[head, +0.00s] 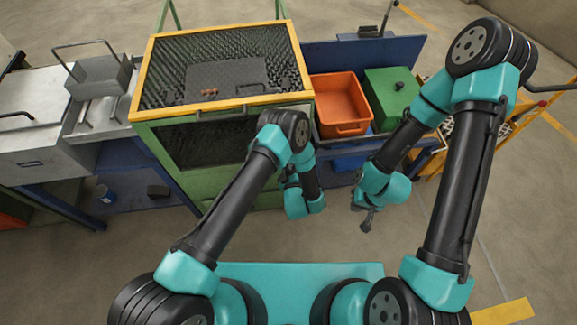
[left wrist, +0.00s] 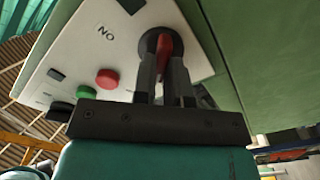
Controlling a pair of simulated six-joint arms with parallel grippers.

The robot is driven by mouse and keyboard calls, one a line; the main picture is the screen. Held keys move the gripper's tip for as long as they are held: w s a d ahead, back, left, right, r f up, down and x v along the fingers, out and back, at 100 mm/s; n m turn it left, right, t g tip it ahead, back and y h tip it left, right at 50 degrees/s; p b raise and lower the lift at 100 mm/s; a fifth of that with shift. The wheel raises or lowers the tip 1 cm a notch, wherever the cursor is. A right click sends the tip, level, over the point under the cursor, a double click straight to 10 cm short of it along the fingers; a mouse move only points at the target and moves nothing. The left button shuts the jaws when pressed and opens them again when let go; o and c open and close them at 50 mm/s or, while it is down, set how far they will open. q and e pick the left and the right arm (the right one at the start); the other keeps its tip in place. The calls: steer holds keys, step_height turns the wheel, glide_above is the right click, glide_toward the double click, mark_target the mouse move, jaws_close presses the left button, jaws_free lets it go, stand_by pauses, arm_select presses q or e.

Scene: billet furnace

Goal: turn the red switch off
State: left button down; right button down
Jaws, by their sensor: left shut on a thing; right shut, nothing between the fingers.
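The red switch (left wrist: 165,52) is a red handle on a dark round base, on a pale control panel (left wrist: 75,52) in the left wrist view. My left gripper (left wrist: 164,75) is shut on the red switch, one finger on each side of it. A label beside the switch shows lettering that reads "NO" in this picture, possibly an upside-down "ON". In the head view my left arm hides the switch and its panel. My right gripper (head: 366,220) hangs shut and empty over the floor, apart from everything.
The panel also carries a red button (left wrist: 107,78) and a green button (left wrist: 83,91). In the head view the green cabinet with yellow-edged mesh top (head: 150,97) stands ahead. An orange bin (head: 340,100) and a green box (head: 392,95) are right of it. Floor around my right gripper is clear.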

arm_select(q)
steer(key=shift+s+n, duration=0.1)
steer(key=shift+n, duration=0.2)
steer(key=c, duration=1.2)
jaws_free()
steer(key=shift+o, duration=0.2)
steer(key=s+d, duration=0.2)
steer(key=s, duration=1.5)
steer(key=shift+d, duration=0.35)
